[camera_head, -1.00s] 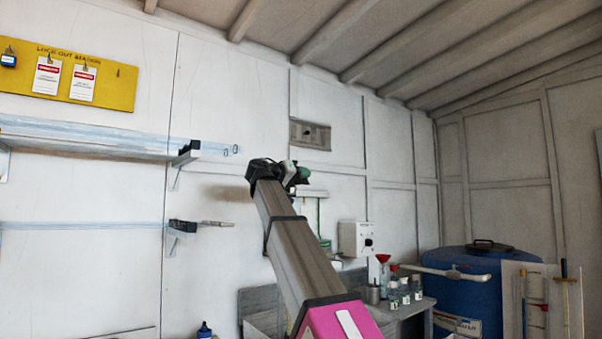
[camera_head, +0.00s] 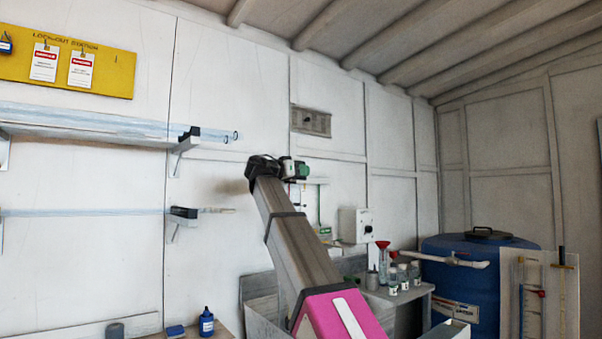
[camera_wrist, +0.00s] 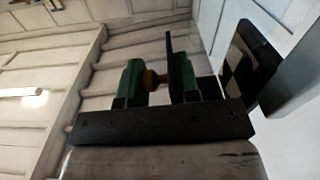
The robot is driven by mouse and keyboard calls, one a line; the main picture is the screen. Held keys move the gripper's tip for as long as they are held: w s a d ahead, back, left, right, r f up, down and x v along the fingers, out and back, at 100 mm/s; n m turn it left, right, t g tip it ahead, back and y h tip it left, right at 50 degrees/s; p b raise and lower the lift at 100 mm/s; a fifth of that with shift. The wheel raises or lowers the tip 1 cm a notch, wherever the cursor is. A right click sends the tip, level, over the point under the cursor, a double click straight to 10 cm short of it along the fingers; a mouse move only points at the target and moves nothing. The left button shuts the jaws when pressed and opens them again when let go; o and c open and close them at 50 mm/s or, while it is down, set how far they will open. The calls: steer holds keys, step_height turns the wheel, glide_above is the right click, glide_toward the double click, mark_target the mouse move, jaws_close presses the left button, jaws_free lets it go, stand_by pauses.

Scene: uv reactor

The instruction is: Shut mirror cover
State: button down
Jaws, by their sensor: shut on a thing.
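My gripper (camera_wrist: 157,80) shows in the wrist view with two green fingers shut on a small brown knob (camera_wrist: 152,80). A thin dark plate (camera_wrist: 170,48) stands upright close beside the right finger. It may be the mirror cover, but I cannot tell for sure. A black frame with a pale opening (camera_wrist: 257,62) is to the right of it. In the head view my gripper (camera_head: 297,170) is at the far end of my arm, in front of the white wall. The knob and plate are too small or hidden to make out there.
Wall shelves with clear tubes (camera_head: 100,122) are at the left. A grey wall panel (camera_head: 310,121) is above my gripper, and a white box (camera_head: 355,225) is to its right. Bottles (camera_head: 403,278) stand on a bench near a blue tank (camera_head: 478,262).

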steer(key=shift+s+d, duration=0.1)
steer(key=shift+s, duration=0.05)
steer(key=c, duration=0.9)
jaws_free()
steer(key=shift+r, duration=0.1)
